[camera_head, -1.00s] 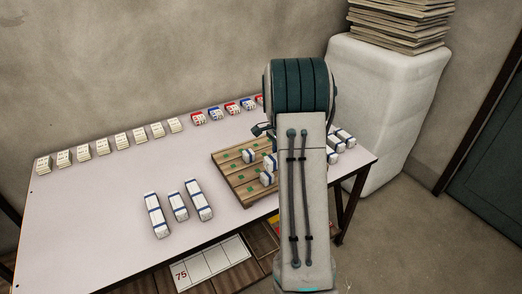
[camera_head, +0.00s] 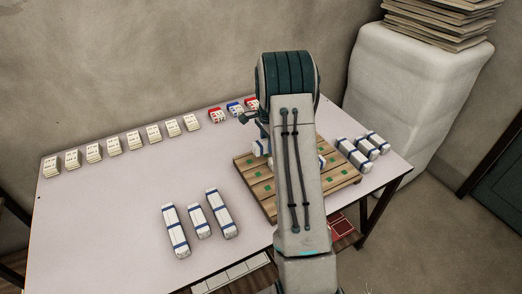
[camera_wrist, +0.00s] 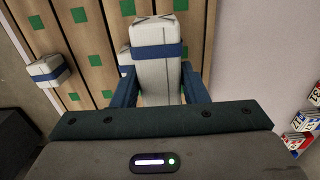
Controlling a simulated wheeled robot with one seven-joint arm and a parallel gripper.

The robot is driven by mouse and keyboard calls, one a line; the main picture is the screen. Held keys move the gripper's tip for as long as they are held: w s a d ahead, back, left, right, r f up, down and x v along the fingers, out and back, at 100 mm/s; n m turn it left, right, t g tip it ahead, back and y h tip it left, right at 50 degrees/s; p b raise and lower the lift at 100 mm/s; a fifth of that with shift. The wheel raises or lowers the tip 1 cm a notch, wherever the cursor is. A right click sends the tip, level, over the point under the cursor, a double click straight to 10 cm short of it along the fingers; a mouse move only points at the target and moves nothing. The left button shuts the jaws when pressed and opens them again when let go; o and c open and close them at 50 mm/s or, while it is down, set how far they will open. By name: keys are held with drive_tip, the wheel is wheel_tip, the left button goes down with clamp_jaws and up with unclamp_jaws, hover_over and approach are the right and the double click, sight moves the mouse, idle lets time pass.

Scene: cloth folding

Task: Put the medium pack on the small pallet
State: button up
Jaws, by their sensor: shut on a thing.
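The wooden pallet (camera_head: 256,190) with green squares lies on the table, partly covered by my arm in the head view. Its planks (camera_wrist: 88,15) also show in the wrist view. My gripper (camera_wrist: 160,84) is shut on a white pack with a blue band (camera_wrist: 158,42), which is over the pallet planks in the wrist view. I cannot tell whether this pack touches the pallet. Another banded pack (camera_wrist: 48,70) sits on the pallet to the left, and part of one more shows behind the held pack.
Three banded packs of differing length, one the short middle pack (camera_head: 199,221), lie on the table (camera_head: 110,215) at the left. Three more (camera_head: 353,155) lie right of the pallet. Small bundles (camera_head: 135,141) line the back edge.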

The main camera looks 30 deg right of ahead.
drive_tip(key=w+a+f, duration=0.2)
drive_tip(key=w, duration=0.1)
drive_tip(key=shift+w+a+f, duration=0.15)
drive_tip(key=shift+f, duration=0.05)
drive_tip(key=shift+f+p, duration=0.65)
drive_tip(key=shift+f, duration=1.3)
drive_tip(key=shift+f, duration=0.2)
drive_tip(key=o, duration=1)
drive_tip(key=shift+r, duration=0.1)
